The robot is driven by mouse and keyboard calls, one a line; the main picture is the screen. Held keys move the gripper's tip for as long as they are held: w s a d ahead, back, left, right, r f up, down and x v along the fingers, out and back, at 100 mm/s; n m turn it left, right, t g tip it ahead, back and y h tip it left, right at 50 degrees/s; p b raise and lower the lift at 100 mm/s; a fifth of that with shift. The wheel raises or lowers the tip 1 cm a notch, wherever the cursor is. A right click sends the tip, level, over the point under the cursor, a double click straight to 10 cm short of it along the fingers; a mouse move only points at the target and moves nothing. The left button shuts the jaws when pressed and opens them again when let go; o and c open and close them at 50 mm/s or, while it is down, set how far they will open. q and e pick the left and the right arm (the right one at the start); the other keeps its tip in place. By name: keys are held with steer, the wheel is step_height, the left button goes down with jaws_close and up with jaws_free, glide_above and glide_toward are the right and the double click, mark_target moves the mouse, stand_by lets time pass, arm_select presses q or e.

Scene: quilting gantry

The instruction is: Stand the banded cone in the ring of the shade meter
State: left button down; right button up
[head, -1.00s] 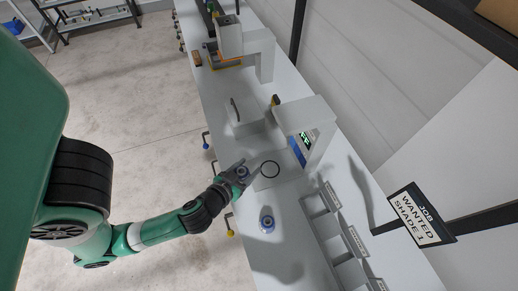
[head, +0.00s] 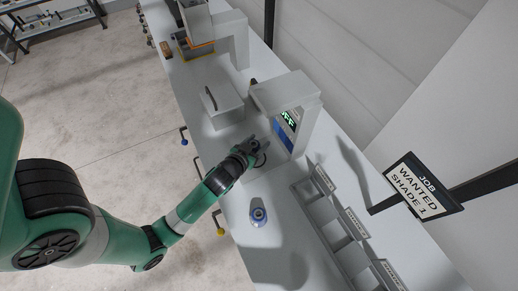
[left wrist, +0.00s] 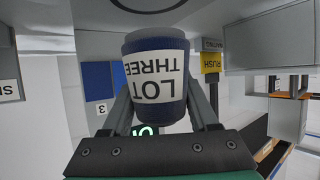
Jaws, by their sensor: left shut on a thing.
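My left gripper (head: 250,149) is over the base of the shade meter (head: 284,92), a grey arch with a green-lit display. In the left wrist view the gripper (left wrist: 160,112) is shut on a dark blue cone (left wrist: 156,105) with a white band reading "LOT THREE", upside down in the picture. The meter's black ring (head: 263,161) is partly hidden by my gripper; its dark curve also shows at the top of the left wrist view (left wrist: 150,9), apart from the cone in the picture. My right gripper is not in view.
A grey rack with labelled compartments (head: 339,230) lies to the right. A sign (head: 423,187) reads "WANTED SHADE 1".

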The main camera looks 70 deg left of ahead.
arm_select(q)
steer(key=shift+w+a+f, duration=0.15)
steer(key=shift+w+f, duration=0.15)
steer(key=shift+w+a+f+b, duration=0.15)
steer(key=shift+f+b, duration=0.45)
steer(key=shift+f, duration=1.2)
steer(key=shift+f, duration=0.1)
steer(key=shift+c, duration=0.8)
jaws_free()
